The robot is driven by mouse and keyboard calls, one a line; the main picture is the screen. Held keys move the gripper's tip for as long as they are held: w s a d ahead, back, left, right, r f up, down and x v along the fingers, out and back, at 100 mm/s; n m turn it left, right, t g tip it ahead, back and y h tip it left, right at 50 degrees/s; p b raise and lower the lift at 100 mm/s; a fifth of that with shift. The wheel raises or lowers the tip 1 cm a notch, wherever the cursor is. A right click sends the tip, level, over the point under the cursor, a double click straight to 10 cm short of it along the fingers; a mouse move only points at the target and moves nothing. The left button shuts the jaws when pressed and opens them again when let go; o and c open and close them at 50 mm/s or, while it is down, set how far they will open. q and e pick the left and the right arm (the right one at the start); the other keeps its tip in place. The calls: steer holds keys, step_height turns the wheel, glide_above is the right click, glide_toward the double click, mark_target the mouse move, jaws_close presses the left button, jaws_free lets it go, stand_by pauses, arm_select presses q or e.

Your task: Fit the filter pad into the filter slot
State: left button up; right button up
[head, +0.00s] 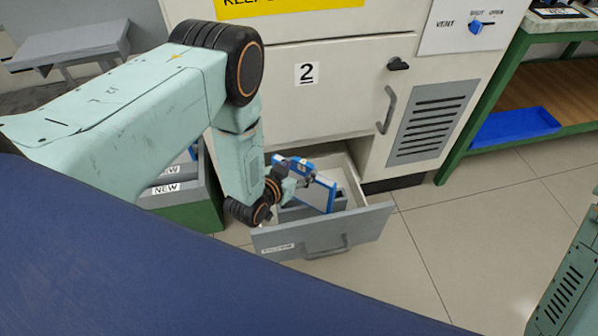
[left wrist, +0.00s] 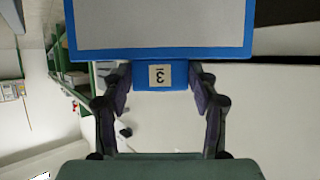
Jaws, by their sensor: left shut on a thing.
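The filter pad (head: 318,192) is a flat panel with a blue frame and a pale face. It is tilted above an open grey drawer (head: 325,235) at the base of the white cabinet. My left gripper (head: 300,178) is shut on its blue tab. A grey box-like holder (head: 296,212) shows inside the drawer, partly hidden by the pad and gripper. I cannot tell whether pad and holder touch. My right gripper is out of view.
The cabinet (head: 345,85) bears a label 2, a handle and a vent grille. Grey bins marked NEW (head: 175,190) stand left of the drawer. A green-framed bench (head: 480,110) with a blue tray (head: 515,127) stands right. The floor (head: 440,240) right of the drawer is clear.

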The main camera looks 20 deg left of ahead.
arm_select(q)
steer(key=shift+w+r, duration=0.1)
steer(key=shift+r, duration=0.1)
steer(key=shift+f, duration=0.1)
steer(key=shift+f+b, duration=0.45)
steer(key=shift+f, duration=0.1)
steer(key=o, duration=1.5)
steer(key=shift+o, duration=0.2)
steer(key=shift+r+p, duration=0.45)
steer(key=shift+r, duration=0.05)
steer(key=p+v, duration=0.4)
steer(key=v, duration=0.8)
